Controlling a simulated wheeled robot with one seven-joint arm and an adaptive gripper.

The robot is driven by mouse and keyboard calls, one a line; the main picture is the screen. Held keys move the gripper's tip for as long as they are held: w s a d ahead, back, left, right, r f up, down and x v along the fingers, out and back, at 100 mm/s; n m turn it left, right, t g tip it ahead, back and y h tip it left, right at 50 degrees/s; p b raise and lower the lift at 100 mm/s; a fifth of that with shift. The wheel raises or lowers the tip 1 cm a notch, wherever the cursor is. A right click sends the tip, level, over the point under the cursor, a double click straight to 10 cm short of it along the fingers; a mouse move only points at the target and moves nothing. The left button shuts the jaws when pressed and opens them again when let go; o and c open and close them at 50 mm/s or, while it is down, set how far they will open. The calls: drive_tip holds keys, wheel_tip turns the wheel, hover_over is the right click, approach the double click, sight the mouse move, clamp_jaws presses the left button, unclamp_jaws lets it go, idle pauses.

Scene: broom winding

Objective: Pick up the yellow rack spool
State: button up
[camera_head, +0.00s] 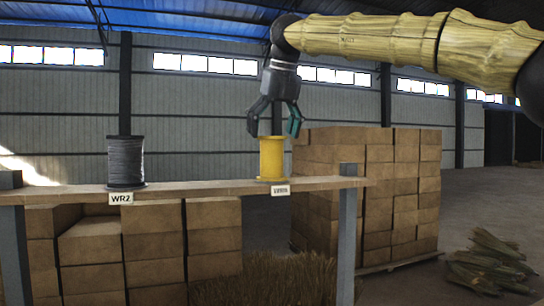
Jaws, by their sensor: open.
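The yellow spool (272,160) stands upright on the wooden rack shelf (220,186), towards its right end. A small white label (280,190) is on the shelf edge just below it; its text is too small to read. My gripper (275,128) points down from above, over the yellow spool. It is open, with one finger to the left and one to the right of the spool's top. I cannot tell how deep the fingertips are relative to the spool, or whether they touch it.
A dark grey spool (126,160) stands on the shelf's left part, above a label (121,198) reading WR2. Stacked brown blocks (370,190) are behind at right. More blocks (150,255) and straw (265,280) lie below the shelf. A bundle of stalks (490,262) lies on the floor.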

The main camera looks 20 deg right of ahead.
sight(272, 151)
drive_tip(key=shift+w+f, duration=0.55)
drive_tip(key=shift+f, duration=0.05)
drive_tip(key=shift+s+d+f+p, duration=0.2)
drive_tip(key=shift+s+f+p, duration=0.2)
drive_tip(key=shift+p, duration=0.25)
drive_tip(key=p+x, duration=0.1)
drive_tip(key=x, duration=0.3)
drive_tip(key=shift+s, duration=0.2)
drive_tip(key=shift+w, duration=0.2)
drive_tip(key=c, duration=1)
drive_tip(key=shift+s, duration=0.1)
drive_tip(key=shift+c, duration=0.7)
